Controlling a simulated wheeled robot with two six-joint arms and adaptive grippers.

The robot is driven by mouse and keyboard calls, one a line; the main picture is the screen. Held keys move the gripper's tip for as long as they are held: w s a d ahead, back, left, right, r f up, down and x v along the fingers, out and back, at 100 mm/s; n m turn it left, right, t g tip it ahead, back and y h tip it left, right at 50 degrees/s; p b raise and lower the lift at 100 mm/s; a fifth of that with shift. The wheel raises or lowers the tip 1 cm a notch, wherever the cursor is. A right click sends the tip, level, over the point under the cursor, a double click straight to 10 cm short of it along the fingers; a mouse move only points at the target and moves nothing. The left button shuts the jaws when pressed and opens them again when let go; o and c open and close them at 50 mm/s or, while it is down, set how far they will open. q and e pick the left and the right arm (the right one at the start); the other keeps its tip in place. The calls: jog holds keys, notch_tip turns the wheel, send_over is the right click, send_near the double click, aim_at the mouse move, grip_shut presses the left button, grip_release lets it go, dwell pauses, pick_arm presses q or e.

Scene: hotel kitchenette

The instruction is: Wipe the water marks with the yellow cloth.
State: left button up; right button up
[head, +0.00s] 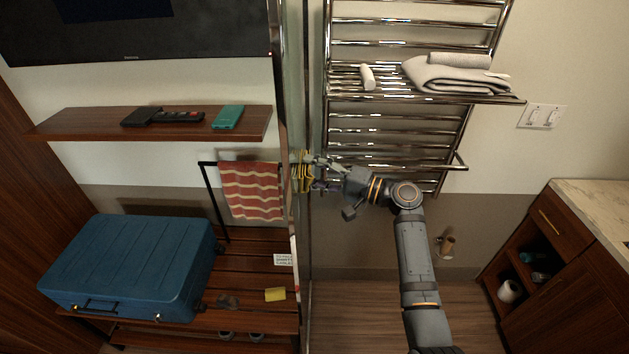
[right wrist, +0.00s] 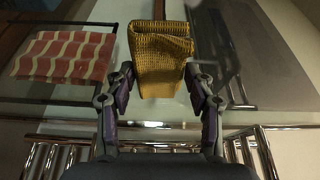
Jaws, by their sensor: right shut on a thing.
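The yellow cloth (head: 303,183) is folded and woven-looking. My right gripper (head: 312,172) is shut on it, at the glass panel (head: 298,60) in the middle of the head view. In the right wrist view the cloth (right wrist: 160,55) stands out beyond the two fingertips (right wrist: 160,82), against or very near the glass; I cannot tell if it touches. I cannot make out any water marks on the glass. My left gripper is not in view.
A chrome towel rack (head: 400,135) with folded white towels (head: 455,75) stands close right of the gripper. Beyond the glass are a striped towel (head: 252,190), a shelf (head: 85,122), a blue suitcase (head: 130,265) and a slatted bench (head: 250,262). A wooden cabinet (head: 570,285) is at right.

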aim_at(314, 170)
jog(key=shift+w+f+b, duration=0.15)
jog(key=shift+w+b, duration=0.2)
jog(key=shift+w, duration=0.15)
jog(key=shift+w+f+b, duration=0.15)
jog(key=shift+w+b, duration=0.2)
jog(key=shift+w, duration=0.15)
jog(key=shift+w+r, duration=0.15)
jog(key=shift+w, duration=0.3)
jog(key=shift+r+p, duration=0.6)
jog(key=shift+r, duration=0.5)
jog(key=shift+s+p, duration=1.05)
jog(key=shift+s, duration=1.1)
jog(key=shift+s+p, duration=0.55)
jog(key=shift+s, duration=0.05)
jog(key=shift+s+p, duration=0.45)
jog(key=shift+s, duration=0.95)
jog(key=shift+s+p, duration=0.3)
jog(key=shift+s, duration=0.05)
jog(key=shift+s+p, duration=0.5)
jog(key=shift+s, duration=1.15)
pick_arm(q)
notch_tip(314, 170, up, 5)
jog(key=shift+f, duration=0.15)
pick_arm(e)
jog(key=shift+f, duration=0.1)
